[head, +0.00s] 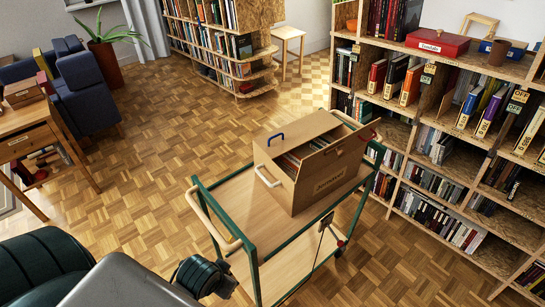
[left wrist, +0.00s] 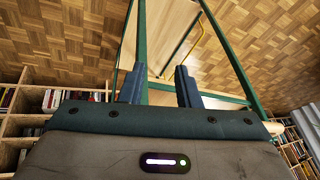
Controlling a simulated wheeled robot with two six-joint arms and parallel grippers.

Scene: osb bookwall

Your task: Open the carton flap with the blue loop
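The brown carton (head: 318,185) stands on the top deck of a green-framed trolley (head: 228,195). The blue loop (head: 276,139) sits near the left edge of the carton's top flap (head: 305,127), which looks flat. A white loop (head: 267,176) is on the left side and a red loop (head: 375,136) at the right. Books (head: 290,164) show through gaps in the top. My left gripper (left wrist: 160,85) is open and empty in the left wrist view, with trolley rails beyond its fingers. In the head view my left wrist (head: 200,277) is left of the trolley, clear of the carton. My right gripper is not seen.
A bookshelf wall (head: 440,120) with a red box (head: 437,43) stands right of the trolley. A pale trolley handle (head: 213,220) is between my left wrist and the carton. A blue armchair (head: 85,85) and wooden desk (head: 30,125) are at left. Parquet floor is open between them.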

